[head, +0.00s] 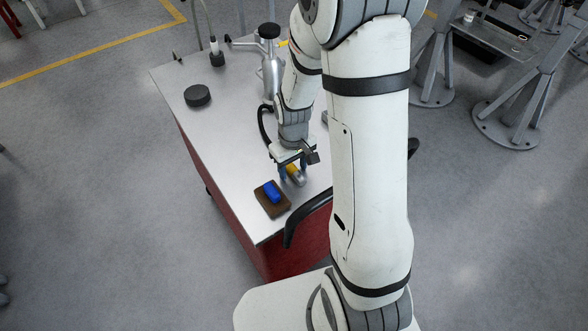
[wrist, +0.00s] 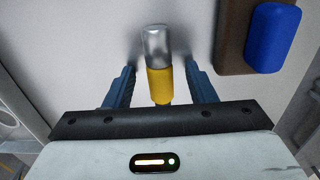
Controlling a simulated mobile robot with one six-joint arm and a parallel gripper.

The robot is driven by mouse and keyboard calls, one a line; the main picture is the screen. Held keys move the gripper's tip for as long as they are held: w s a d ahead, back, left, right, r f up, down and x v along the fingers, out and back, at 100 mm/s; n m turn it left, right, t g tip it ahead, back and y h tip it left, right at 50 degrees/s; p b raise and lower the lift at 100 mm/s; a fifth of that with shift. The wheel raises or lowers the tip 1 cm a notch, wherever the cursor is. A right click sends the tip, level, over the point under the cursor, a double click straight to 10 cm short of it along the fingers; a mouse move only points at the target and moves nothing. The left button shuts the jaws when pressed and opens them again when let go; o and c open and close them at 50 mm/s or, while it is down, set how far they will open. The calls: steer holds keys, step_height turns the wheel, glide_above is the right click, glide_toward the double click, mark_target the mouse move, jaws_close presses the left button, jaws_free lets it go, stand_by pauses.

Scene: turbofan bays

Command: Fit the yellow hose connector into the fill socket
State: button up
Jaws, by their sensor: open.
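The yellow hose connector (wrist: 158,84) has a silver metal tip and lies on the metal cart top. In the head view the connector (head: 293,170) shows partly beneath my gripper (head: 290,174). In the wrist view my gripper (wrist: 158,82) is open, with one blue finger on each side of the connector. A gap shows between each finger and the connector. A black hose (head: 263,125) curves on the cart behind the gripper. I cannot make out the fill socket for certain; a silver bottle-like vessel (head: 270,70) with a black cap stands farther back.
A blue block (head: 272,192) sits on a brown pad (head: 268,208) near the cart's front corner, close to the gripper. A black round puck (head: 197,95) lies on the cart (head: 215,130) at left. The cart's left-middle surface is clear. Grey stands (head: 512,110) are at right.

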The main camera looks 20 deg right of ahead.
steer(key=shift+c, duration=0.5)
jaws_close()
